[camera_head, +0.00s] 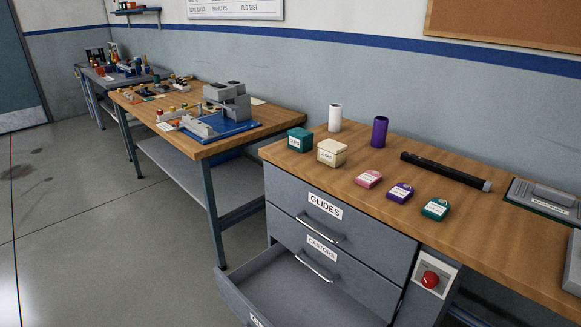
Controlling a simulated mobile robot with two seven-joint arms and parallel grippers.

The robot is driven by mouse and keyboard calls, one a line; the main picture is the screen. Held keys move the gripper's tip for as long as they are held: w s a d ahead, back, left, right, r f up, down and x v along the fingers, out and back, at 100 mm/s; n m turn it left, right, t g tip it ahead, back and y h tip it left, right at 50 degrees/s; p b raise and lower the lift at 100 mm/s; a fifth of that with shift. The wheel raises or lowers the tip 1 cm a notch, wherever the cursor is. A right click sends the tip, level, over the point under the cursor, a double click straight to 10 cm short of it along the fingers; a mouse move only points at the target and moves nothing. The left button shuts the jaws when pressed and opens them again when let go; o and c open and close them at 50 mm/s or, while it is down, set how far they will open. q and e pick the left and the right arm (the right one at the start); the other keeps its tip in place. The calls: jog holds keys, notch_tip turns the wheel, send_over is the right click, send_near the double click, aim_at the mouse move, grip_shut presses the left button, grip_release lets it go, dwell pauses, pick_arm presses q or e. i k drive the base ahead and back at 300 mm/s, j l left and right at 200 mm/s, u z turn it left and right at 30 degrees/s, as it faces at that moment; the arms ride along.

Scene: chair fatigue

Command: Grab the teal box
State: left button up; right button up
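A teal box (300,139) with a small white label stands at the far left corner of the wooden-topped drawer bench (470,223). A cream box (332,153) stands close beside it on the right. A second, flatter teal item (435,209) with a white label lies near the front edge, right of the middle of the bench. Neither of my grippers is in view.
A white cylinder (335,118), a purple cylinder (379,131), a pink item (369,179), a purple item (400,192) and a black rod (446,171) are on the bench. An open drawer (290,290) juts out below. A red button (430,279) is on the bench front. Floor at left is clear.

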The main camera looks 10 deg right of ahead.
aim_at(300, 140)
jog(key=j+z, duration=0.1)
jog(key=z, duration=1.4)
jog(key=j+z, duration=0.3)
jog(key=z, duration=0.15)
jog(key=j+z, duration=0.45)
jog(key=k+j+z, duration=0.1)
jog(key=j+z, duration=0.2)
jog(key=k+j+z, duration=0.1)
jog(key=j+z, duration=0.25)
jog(key=k+j+z, duration=0.55)
jog(key=k+j, duration=0.45)
